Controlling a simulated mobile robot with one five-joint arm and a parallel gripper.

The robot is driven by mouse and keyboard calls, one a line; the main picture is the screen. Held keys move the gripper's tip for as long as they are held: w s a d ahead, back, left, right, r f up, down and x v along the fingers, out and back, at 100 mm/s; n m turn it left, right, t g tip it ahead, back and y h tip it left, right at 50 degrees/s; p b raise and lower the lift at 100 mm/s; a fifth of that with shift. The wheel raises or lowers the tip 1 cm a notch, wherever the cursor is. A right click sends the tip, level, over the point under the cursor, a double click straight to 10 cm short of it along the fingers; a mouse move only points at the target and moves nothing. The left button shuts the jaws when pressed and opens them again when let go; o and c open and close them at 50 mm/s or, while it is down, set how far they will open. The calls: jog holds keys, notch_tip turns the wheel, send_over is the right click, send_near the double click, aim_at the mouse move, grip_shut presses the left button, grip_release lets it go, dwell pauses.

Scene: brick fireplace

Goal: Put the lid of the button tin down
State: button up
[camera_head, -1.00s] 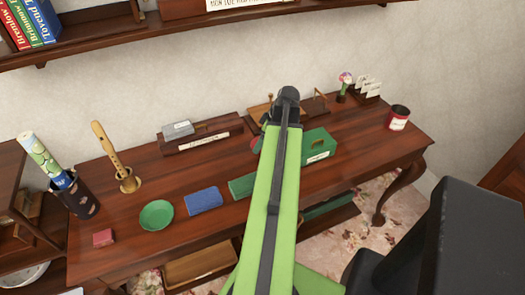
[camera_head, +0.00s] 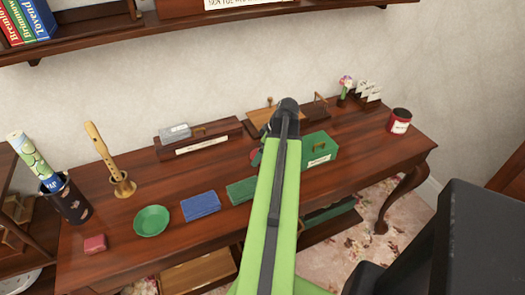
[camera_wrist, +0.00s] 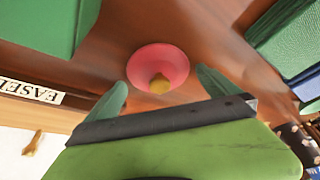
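A green box (camera_head: 318,150) stands right of my arm. A green book (camera_head: 241,190), a blue book (camera_head: 200,206) and a green dish (camera_head: 151,221) lie to the left. A wooden tray (camera_head: 200,142) and small stands are behind. Bare table lies before the red tin.

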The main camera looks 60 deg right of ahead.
jog(key=shift+r+p, duration=0.35)
jog(key=p+v, duration=1)
jog(key=v, duration=0.1)
jog(key=shift+s+r+p, duration=0.2)
jog(key=shift+r+p, duration=0.1)
jog(key=shift+p, duration=0.1)
